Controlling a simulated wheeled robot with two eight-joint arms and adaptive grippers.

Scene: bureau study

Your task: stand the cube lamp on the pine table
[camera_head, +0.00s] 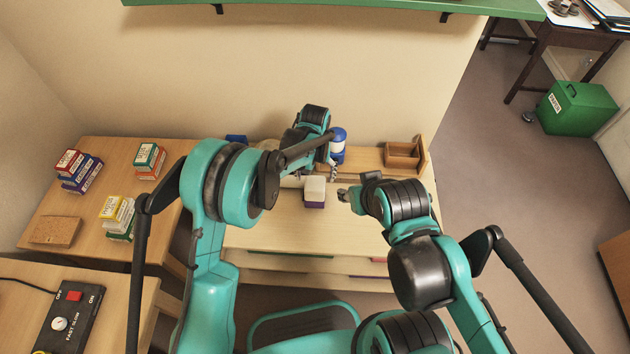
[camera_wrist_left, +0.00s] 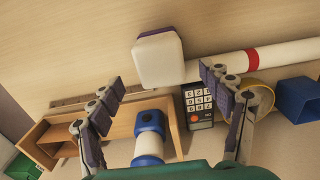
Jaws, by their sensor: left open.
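The cube lamp (camera_head: 314,188), a white block with a purple base, stands on the drawer bureau (camera_head: 290,235). In the left wrist view the lamp (camera_wrist_left: 158,58) shows just beyond my fingertips, between their lines. My left gripper (camera_wrist_left: 161,84) is open and empty, its fingers apart and not touching the lamp; in the head view it is partly hidden behind its own wrist. My right gripper (camera_head: 345,194) is just right of the lamp, apart from it; its finger opening is unclear. A light wooden table (camera_head: 80,205) stands at left, possibly the pine table.
Small boxes (camera_head: 78,170) and a cork-coloured block (camera_head: 55,231) occupy the left table, with bare wood between. A blue-and-white cylinder (camera_head: 338,143), a wooden organiser (camera_head: 403,154) and a calculator (camera_wrist_left: 198,105) are by the lamp. A control box (camera_head: 68,322) sits on the near-left table.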

